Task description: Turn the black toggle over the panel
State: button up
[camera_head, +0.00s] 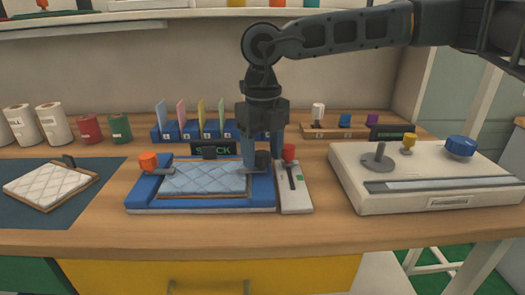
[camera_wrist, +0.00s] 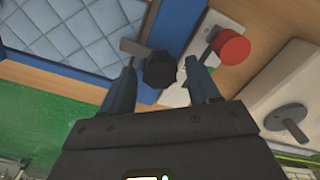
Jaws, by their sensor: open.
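The black toggle (camera_head: 262,160) is a dark round knob at the right side of the blue fixture (camera_head: 138,195). In the wrist view the knob (camera_wrist: 159,69) has a grey bar (camera_wrist: 131,47) reaching left over the corner of the pale blue quilted panel (camera_wrist: 60,35). My gripper (camera_wrist: 160,64) is open, pointing down, with one finger on each side of the knob. I see gaps between the knob and the fingers in the wrist view. The panel (camera_head: 205,180) lies flat in the fixture. An orange toggle (camera_head: 148,161) stands at its left, its bar over the panel's left edge.
A red-knobbed lever (camera_head: 289,152) on a white plate (camera_head: 295,198) stands just right of my gripper. A cream control box (camera_head: 375,200) is farther right. Behind are a blue rack (camera_head: 165,132) with coloured cards and a small sign. Another quilted panel (camera_head: 48,185) lies at left.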

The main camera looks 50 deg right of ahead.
aim_at(263, 154)
notch_tip(263, 154, up, 8)
jog(key=shift+f, duration=0.15)
dwell(0.3)
dwell(0.5)
